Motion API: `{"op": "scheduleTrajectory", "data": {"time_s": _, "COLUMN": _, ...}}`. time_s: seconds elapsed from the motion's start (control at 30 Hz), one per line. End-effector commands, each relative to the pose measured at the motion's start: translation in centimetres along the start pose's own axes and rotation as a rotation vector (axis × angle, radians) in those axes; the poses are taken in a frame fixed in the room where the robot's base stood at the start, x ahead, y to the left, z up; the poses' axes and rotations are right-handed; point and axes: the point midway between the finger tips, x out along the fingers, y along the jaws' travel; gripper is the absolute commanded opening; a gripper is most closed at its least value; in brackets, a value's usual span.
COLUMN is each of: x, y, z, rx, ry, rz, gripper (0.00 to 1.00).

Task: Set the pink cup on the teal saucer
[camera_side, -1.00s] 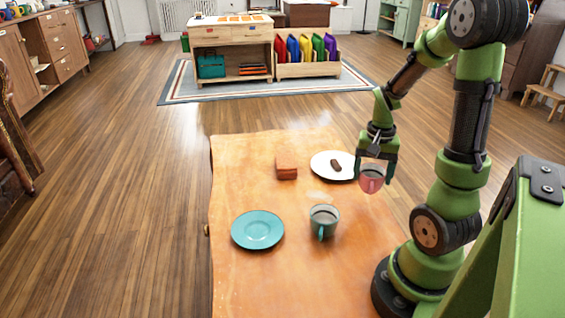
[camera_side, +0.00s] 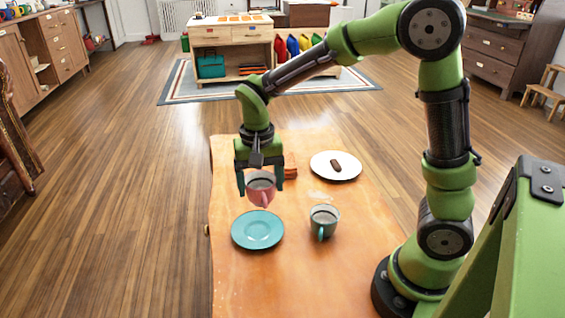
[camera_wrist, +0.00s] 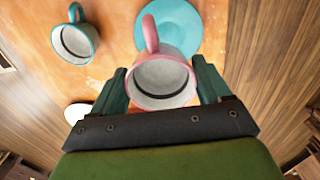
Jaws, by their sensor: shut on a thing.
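The pink cup (camera_side: 261,190) is upright between the fingers of my gripper (camera_side: 260,184), which is shut on it. The cup is held above the table, just behind the teal saucer (camera_side: 257,230) in the side view. In the wrist view the pink cup (camera_wrist: 163,80) sits between both fingers of my gripper (camera_wrist: 163,88), its handle pointing up and its inside empty. The teal saucer (camera_wrist: 170,22) lies beyond the cup there, partly hidden by it. The saucer is flat on the table and bare.
A teal-grey cup (camera_side: 324,220) stands right of the saucer, and also shows in the wrist view (camera_wrist: 76,40). A white plate (camera_side: 350,168) with a small dark brown bar (camera_side: 335,165) is at the back right. A reddish block (camera_side: 290,173) is partly hidden behind my gripper.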

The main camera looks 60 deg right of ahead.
Motion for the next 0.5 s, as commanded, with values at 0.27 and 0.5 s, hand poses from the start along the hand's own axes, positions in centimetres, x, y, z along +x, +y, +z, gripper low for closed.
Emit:
{"op": "scheduleTrajectory", "data": {"time_s": 0.27, "x": 0.6, "y": -1.4, "z": 0.2, "rx": 0.12, "ry": -0.002, "rz": -0.009, "gripper": 0.41}}
{"op": "scheduleTrajectory", "data": {"time_s": 0.5, "x": 4.8, "y": -1.4, "z": 0.2, "rx": 0.124, "ry": -0.002, "rz": -0.009, "gripper": 0.41}}
